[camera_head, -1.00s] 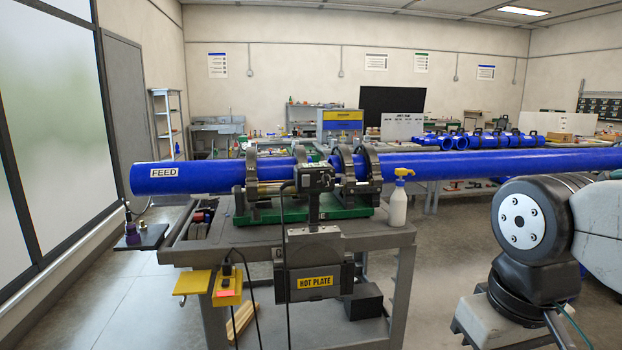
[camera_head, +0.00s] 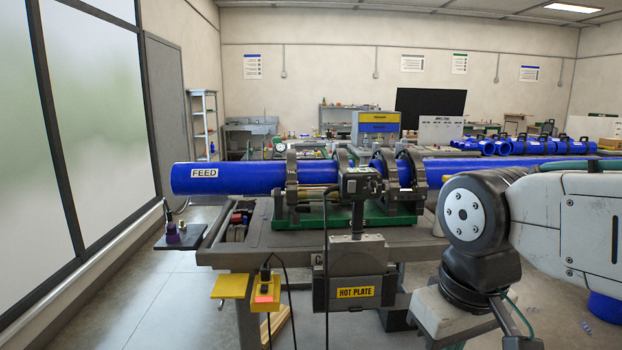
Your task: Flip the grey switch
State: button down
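I cannot make out a grey switch for certain. A yellow box (camera_head: 268,294) with a red-orange patch hangs at the cart's front left, with a dark plug and cable on top. A dark control box (camera_head: 361,183) with a green-lit face and small details sits above the hot plate unit (camera_head: 356,291), in front of the pipe clamps. Any switch on either box is too small to tell. My arm fills the right side of the head view, to the right of the hot plate. My gripper is not in view.
The cart (camera_head: 235,254) carries a blue pipe (camera_head: 232,177) marked FEED in dark clamps (camera_head: 291,183). A yellow plate (camera_head: 230,286) and a dark tray (camera_head: 181,237) stick out at its left. Black cables hang in front. The floor at the lower left is clear.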

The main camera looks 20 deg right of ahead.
aim_at(352, 184)
jog(key=i, duration=0.9)
jog(key=z, duration=0.45)
